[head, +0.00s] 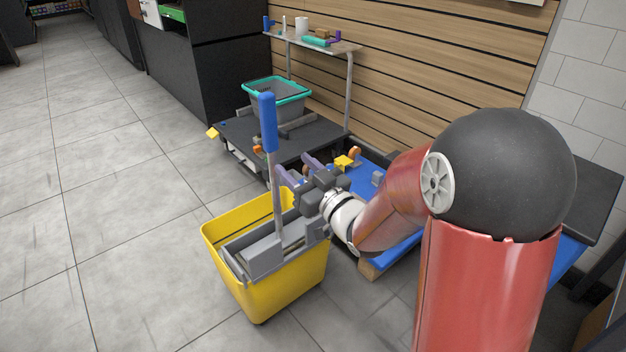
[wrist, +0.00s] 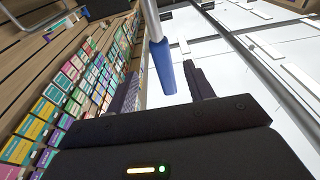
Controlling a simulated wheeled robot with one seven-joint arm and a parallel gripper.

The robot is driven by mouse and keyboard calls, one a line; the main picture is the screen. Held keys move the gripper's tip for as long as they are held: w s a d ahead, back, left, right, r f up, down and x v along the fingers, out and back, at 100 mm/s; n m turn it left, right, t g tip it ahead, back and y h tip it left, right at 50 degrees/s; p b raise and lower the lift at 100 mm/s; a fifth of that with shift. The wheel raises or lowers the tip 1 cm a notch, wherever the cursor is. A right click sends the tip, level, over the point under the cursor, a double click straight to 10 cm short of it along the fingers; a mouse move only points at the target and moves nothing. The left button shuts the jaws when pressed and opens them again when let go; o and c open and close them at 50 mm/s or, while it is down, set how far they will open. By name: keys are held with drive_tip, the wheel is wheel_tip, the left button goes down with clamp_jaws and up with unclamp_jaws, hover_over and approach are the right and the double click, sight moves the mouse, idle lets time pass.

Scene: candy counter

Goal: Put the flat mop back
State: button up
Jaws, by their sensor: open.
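A grey pole with a blue grip (head: 268,122) stands nearly upright at the grey wringer (head: 262,255) of a yellow mop bucket (head: 262,297). I cannot tell whether this pole is the flat mop or the wringer's lever; no flat mop head shows clearly. My gripper (head: 296,168) is open beside the pole, above the bucket's back right side. In the wrist view, a blue grip (wrist: 163,68) on a grey pole appears between the fingers of my gripper (wrist: 161,75). The fingers are apart and do not visibly close on it.
A dark cleaning cart (head: 240,132) with a teal-rimmed bucket (head: 277,88) and an upper shelf (head: 335,46) stands behind, against a slatted wall. A blue-topped platform (head: 398,250) lies under my arm. Tiled floor at the left is clear. Colourful boxes (wrist: 85,65) show in the wrist view.

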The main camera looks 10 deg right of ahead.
drive_tip(key=s+d+r+m+g+h, duration=0.1)
drive_tip(key=s+d+m+g+h, duration=0.35)
drive_tip(key=s+d+h, duration=0.5)
drive_tip(key=s+d+f+m+g+h, duration=0.1)
drive_tip(key=s+g, duration=0.2)
drive_tip(key=s, duration=0.5)
drive_tip(key=s+d+f+m+g, duration=0.1)
drive_tip(key=s+d+g, duration=0.1)
drive_tip(key=s, duration=0.7)
drive_tip(key=shift+s+g+h, duration=0.3)
drive_tip(key=shift+g+h, duration=0.05)
drive_tip(key=shift+g, duration=0.4)
